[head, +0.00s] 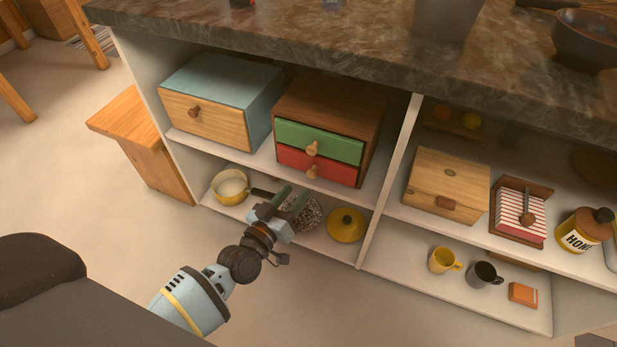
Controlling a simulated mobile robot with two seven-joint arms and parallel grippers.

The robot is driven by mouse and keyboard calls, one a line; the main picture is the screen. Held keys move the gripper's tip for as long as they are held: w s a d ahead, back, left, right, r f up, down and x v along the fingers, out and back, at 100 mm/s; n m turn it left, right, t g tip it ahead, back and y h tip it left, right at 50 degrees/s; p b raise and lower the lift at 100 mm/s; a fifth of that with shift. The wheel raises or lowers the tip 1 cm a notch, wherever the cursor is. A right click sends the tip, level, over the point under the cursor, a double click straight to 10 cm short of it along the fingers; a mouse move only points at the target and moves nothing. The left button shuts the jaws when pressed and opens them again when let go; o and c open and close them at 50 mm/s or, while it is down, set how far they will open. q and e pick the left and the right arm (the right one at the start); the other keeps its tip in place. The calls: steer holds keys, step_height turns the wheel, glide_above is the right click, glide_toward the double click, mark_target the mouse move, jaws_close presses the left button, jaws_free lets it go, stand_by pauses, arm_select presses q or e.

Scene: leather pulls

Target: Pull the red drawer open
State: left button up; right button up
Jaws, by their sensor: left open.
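The red drawer (317,167) is the lower drawer of a dark wooden box (330,95) on the upper shelf under the counter. Its front looks flush with the box, so it appears shut. My right gripper is not in view.
A blue box with a wooden drawer front (205,120) stands left of the dark box. A yellow pan (229,188), a speckled round item (304,213) and a yellow lid (346,226) are on the lower shelf. A white divider (390,180) stands to the right. The stone countertop (340,45) overhangs.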

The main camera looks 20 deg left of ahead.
mark_target(309, 176)
arm_select(q)
steer(key=w, duration=0.3)
steer(key=w+d+b, duration=0.1)
steer(key=w, duration=0.2)
steer(key=shift+w+d+f+b, duration=0.1)
steer(key=shift+w+d+b, duration=0.05)
steer(key=shift+w+b, duration=0.2)
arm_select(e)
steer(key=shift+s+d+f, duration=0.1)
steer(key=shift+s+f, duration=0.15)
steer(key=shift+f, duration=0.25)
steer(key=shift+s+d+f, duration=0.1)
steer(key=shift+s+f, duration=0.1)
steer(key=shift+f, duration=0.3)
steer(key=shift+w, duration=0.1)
arm_select(q)
jaws_close()
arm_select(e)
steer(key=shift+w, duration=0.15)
